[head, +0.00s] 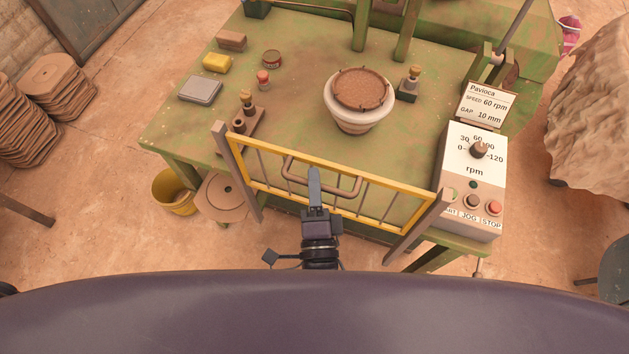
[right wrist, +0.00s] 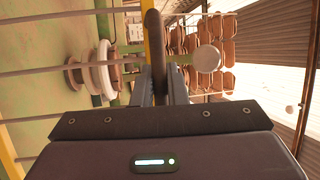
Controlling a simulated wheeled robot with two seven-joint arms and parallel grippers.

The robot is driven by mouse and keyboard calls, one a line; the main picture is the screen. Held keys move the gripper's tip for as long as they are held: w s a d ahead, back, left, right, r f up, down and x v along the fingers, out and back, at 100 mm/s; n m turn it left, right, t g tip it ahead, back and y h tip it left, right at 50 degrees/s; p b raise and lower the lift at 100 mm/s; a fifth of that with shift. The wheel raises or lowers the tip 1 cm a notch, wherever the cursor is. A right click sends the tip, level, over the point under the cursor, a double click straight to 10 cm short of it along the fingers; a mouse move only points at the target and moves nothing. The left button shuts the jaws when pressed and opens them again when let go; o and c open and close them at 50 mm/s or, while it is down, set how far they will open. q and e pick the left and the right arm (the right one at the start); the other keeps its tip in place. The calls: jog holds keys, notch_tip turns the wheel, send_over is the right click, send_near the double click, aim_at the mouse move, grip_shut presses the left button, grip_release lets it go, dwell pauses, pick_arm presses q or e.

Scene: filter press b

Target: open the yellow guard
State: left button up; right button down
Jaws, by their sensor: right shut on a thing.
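The yellow guard (head: 400,187) is a barred frame between two brown posts at the front edge of the green table. It carries a brown bar handle (head: 343,174) near the middle of its upper rail. My right gripper (head: 314,178) reaches up from below and is shut on the handle. In the right wrist view, the handle (right wrist: 153,45) runs down between the two fingers (right wrist: 155,88). Part of the yellow rail and several grey bars show to its left. My left gripper is not in view.
Behind the guard, the green table (head: 300,95) holds a white bowl with a brown filter disc (head: 360,88). A control box (head: 472,180) with a dial and buttons stands at the right. A yellow bucket (head: 174,192) stands on the floor at the left.

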notch_tip(320, 180, down, 23)
jog(key=b, duration=1.8)
jog(key=shift+f, duration=0.15)
jog(key=c, duration=1.5)
grip_release()
jog(key=shift+o, duration=0.2)
jog(key=b+v, duration=0.1)
jog(key=v, duration=0.6)
jog(key=shift+s, duration=0.3)
